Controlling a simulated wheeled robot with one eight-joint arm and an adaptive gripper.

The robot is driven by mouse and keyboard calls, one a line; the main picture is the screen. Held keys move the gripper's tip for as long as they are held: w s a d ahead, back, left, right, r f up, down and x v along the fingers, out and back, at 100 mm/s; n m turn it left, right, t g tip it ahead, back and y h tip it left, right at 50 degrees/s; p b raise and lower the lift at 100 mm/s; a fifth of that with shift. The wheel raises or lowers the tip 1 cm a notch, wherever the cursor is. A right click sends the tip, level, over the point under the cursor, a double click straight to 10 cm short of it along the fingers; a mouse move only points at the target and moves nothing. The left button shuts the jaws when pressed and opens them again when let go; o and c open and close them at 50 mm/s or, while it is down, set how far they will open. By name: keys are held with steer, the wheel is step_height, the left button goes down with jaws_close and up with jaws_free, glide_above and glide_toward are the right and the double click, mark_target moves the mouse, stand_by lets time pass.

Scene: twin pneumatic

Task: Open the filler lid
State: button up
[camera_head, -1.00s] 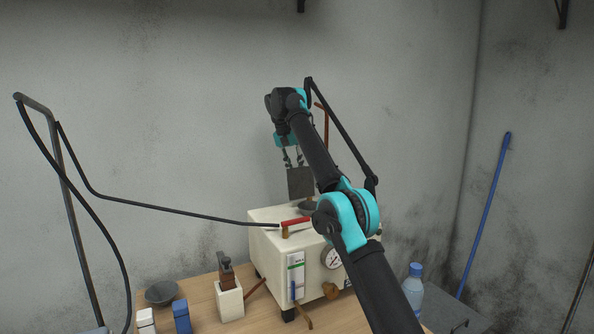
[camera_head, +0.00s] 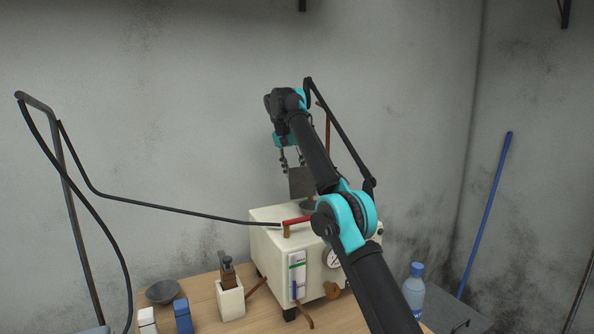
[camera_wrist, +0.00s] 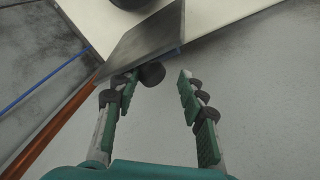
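The filler lid is a dark grey flat plate (camera_head: 301,183) that stands raised, close to upright, above a dark round filler mouth (camera_head: 307,205) on top of the cream machine (camera_head: 271,239). In the wrist view the lid (camera_wrist: 150,42) shows at a slant, with a round black knob (camera_wrist: 152,73) at its near side. My gripper (camera_wrist: 158,78) is open, its fingertips apart on either side of the knob; the left fingertip is close to it, and I cannot tell if they touch. In the head view my gripper (camera_head: 292,165) is just above the lid.
A red-handled lever (camera_head: 298,220) and a gauge (camera_head: 332,258) are on the machine. A copper pipe (camera_head: 326,130) rises behind my arm. A black hose (camera_head: 170,212) runs in from the left. A bottle (camera_head: 414,290) stands at right. Small blocks and a bowl (camera_head: 162,291) stand at left.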

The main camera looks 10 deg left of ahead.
steer(key=shift+o, duration=1)
steer(key=shift+s+a, duration=0.15)
steer(key=shift+a, duration=0.05)
steer(key=shift+d+r, duration=0.1)
steer(key=shift+d, duration=0.15)
steer(key=shift+s+d, duration=0.1)
